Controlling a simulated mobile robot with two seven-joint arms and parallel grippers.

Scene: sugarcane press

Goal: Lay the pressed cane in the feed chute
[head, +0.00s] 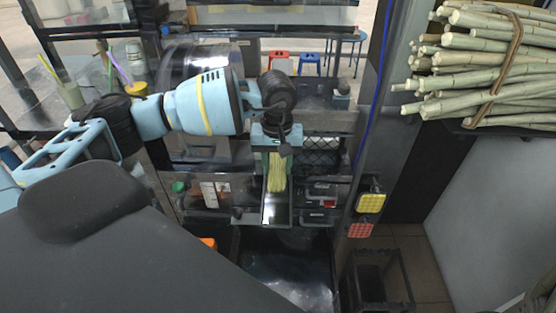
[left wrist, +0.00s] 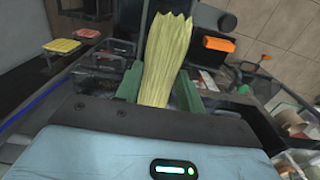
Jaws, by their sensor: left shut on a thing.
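The pressed cane (head: 276,174) is a flat, pale yellow-green bundle. My left gripper (head: 275,155) is shut on it, and the cane hangs down from the fingers over the upper part of the metal feed chute (head: 276,211). I cannot tell whether the cane touches the chute floor. The left hand hides the chute's upper end. My right gripper is not in view.
A tied stack of raw cane (head: 480,60) lies on a shelf at the right. Yellow (head: 371,203) and red (head: 360,230) pads sit beside the press frame. An orange object (head: 208,243) is below left of the chute. A dark open-topped stand (head: 378,280) is at the lower right.

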